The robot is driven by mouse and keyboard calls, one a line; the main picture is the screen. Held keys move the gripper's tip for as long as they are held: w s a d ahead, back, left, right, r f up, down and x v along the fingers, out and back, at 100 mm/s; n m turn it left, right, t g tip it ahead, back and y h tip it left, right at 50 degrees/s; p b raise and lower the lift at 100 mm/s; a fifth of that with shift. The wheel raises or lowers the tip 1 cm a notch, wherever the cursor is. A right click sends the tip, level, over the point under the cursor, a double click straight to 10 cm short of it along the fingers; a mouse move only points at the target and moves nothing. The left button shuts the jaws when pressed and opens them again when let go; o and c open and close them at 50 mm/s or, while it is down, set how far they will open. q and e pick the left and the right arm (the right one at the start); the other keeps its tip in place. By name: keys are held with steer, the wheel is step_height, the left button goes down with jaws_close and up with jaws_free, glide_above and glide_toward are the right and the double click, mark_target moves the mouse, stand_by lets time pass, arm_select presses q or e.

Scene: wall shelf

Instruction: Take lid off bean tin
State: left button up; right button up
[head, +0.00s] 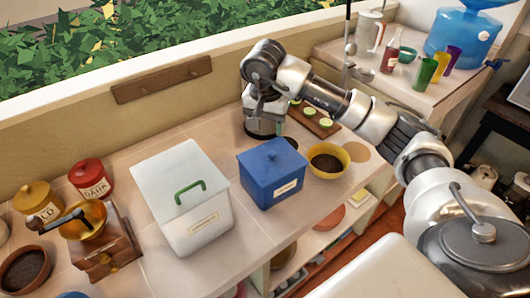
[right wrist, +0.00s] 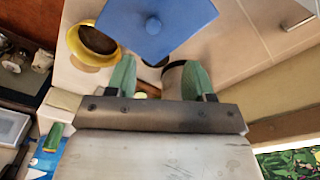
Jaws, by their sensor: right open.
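A square blue tin (head: 272,178) with a pale label stands on the counter, its blue lid on top. The label is too small to read. In the right wrist view the blue lid (right wrist: 172,38) shows from above, with a round knob in its middle. My right gripper (head: 268,127) is behind the blue tin, near the wall, pointing down. In the right wrist view its two green fingers (right wrist: 158,78) are apart, with no lid between them. A dark round container (right wrist: 174,76) shows partly behind the fingers. My left gripper is not in view.
A white bin with a green handle (head: 190,228) stands left of the blue tin. A yellow bowl with dark contents (head: 343,155) is close on its right. A board with green slices (head: 318,124) lies behind. A grinder (head: 105,248) and small jars stand at far left.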

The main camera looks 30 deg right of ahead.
mark_target(272, 153)
steer(key=f, duration=0.1)
steer(key=s+f, duration=0.1)
steer(key=f+p, duration=0.1)
steer(key=shift+s+d+f, duration=0.2)
steer(key=shift+s+f, duration=0.05)
steer(key=shift+f, duration=0.05)
steer(key=shift+w+f+p, duration=0.15)
steer(key=shift+f+p, duration=0.15)
steer(key=shift+f, duration=0.05)
steer(key=f, duration=0.1)
steer(key=f+p, duration=0.1)
steer(key=f, duration=0.1)
steer(key=f+p, duration=0.1)
steer(key=shift+w+d+f, duration=0.2)
steer(key=shift+d+f, duration=0.15)
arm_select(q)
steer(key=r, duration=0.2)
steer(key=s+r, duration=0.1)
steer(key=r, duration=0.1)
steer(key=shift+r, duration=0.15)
arm_select(e)
steer(key=shift+w+f, duration=0.1)
jaws_close()
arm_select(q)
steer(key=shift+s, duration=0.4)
